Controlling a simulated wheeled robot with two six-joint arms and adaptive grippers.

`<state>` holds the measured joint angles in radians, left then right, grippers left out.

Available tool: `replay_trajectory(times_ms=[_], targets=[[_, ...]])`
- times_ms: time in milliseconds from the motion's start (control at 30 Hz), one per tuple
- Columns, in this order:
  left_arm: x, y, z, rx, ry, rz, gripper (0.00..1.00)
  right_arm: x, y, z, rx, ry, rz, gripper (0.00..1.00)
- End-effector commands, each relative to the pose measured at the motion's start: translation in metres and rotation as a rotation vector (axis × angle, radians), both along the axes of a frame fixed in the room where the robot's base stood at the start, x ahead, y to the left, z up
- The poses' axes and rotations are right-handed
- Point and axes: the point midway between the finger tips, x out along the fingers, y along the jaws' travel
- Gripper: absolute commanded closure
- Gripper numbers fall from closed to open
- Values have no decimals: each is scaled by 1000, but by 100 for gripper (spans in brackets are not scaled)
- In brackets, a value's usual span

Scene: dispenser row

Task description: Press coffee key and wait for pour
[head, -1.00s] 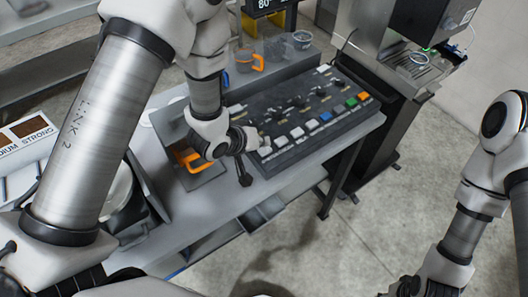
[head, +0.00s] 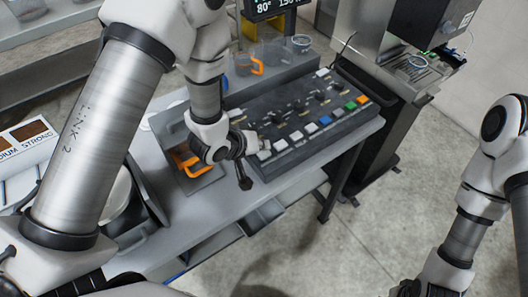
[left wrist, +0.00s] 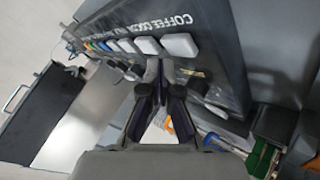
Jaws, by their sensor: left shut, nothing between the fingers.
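The control panel (head: 302,120) is a dark slab on the grey bench with a row of coloured keys. The white coffee key (left wrist: 180,45) sits under the "COFFEE" lettering in the left wrist view; it is the near-left key (head: 264,155) in the head view. My left gripper (left wrist: 152,70) is shut and empty, its tips close to the coffee key and the neighbouring white key. I cannot tell whether they touch. It also shows in the head view (head: 252,143). A mug with an orange handle (head: 184,163) stands left of the panel, partly hidden by my left wrist. My right gripper (head: 408,288) is mostly cut off at the bottom edge.
Glass mugs (head: 246,62), one orange-handled, stand behind the panel below a lit display (head: 275,7). A metal machine (head: 385,50) stands at the right. The floor at lower right is clear.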

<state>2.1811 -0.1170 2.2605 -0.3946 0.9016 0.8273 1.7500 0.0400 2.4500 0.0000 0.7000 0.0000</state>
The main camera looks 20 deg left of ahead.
Motion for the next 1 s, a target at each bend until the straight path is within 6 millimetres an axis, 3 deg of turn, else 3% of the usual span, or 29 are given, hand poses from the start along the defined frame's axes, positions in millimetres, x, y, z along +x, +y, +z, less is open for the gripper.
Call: replay_trajectory(times_ms=[1000], targets=[[0, 0, -11, 0, 0, 0, 100, 0, 0, -5, 0, 0, 0, 60]])
